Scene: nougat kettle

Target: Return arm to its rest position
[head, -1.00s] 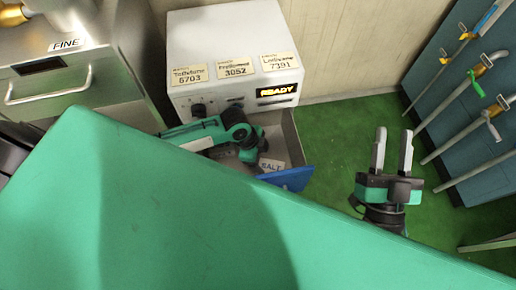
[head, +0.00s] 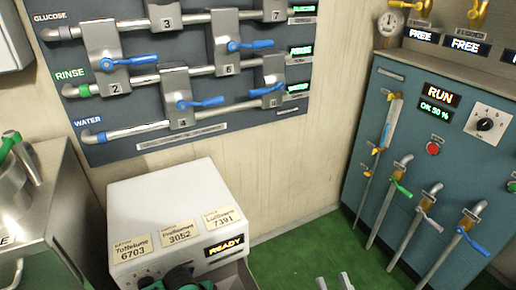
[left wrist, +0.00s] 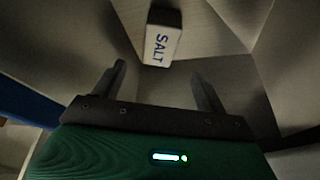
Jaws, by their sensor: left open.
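My left gripper (left wrist: 158,82) is open in the left wrist view, with nothing between its fingers. A white block labelled SALT (left wrist: 162,40) lies beyond the fingertips, inside what looks like a grey drawer or bin. In the head view only a green and black part of my left arm (head: 178,279) shows at the bottom edge, in front of the white READY box; the left gripper itself is hidden there. My right gripper (head: 334,283) shows only its two pale fingertips at the bottom edge, a gap between them and nothing seen in it.
The white box with the READY display (head: 180,220) stands at lower left. A steel cabinet (head: 50,215) is left of it. A pipe panel with blue levers (head: 200,75) hangs above. A blue-grey tap cabinet (head: 400,130) stands at right. Green floor (head: 320,248) lies open between.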

